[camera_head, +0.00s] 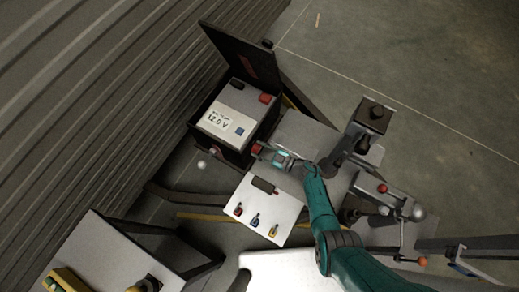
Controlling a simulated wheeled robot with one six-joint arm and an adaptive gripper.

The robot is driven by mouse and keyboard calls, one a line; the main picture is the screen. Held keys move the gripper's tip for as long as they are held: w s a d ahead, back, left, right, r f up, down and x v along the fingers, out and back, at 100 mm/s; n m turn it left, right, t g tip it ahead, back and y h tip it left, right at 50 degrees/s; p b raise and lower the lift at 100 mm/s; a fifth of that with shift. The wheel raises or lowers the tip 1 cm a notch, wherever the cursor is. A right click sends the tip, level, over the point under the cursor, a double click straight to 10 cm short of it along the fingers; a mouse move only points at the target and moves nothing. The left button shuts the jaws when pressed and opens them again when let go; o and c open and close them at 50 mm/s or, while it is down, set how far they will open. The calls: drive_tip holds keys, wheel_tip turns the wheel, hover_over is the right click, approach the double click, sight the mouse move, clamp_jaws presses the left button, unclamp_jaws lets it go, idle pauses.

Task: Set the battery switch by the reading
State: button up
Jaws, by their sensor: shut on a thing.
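A battery (243,108) sits in an open dark box. Its pale label carries a handwritten-looking reading (217,121) that looks like 12.0 V, though it is small. A white panel (244,190) in front of the box bears a dark handle-like piece (264,186) and three small coloured pieces: red (238,210), blue (255,219) and yellow (273,231). My gripper (263,151) is beside the box's near right corner, shut on a small red piece (257,148). Whether that piece touches the box, I cannot tell. The fingertips are partly hard to make out.
The box's dark lid (243,55) stands open behind it. A ribbed wall (95,90) runs along the left. A grey table (100,255) is at lower left. Levers with red knobs (382,188) stand on the right. Bare floor (430,70) lies at upper right.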

drive_tip(key=m, duration=0.5)
drive_tip(key=shift+w+g+y, duration=0.1)
drive_tip(key=shift+g+y, duration=0.2)
drive_tip(key=shift+m, duration=0.5)
drive_tip(key=o, duration=1.1)
drive_tip(key=shift+o, duration=0.2)
drive_tip(key=shift+d+f, duration=0.1)
drive_tip(key=shift+d, duration=0.05)
drive_tip(key=v, duration=1.1)
drive_tip(key=shift+s+d, duration=0.2)
drive_tip(key=shift+d, duration=0.15)
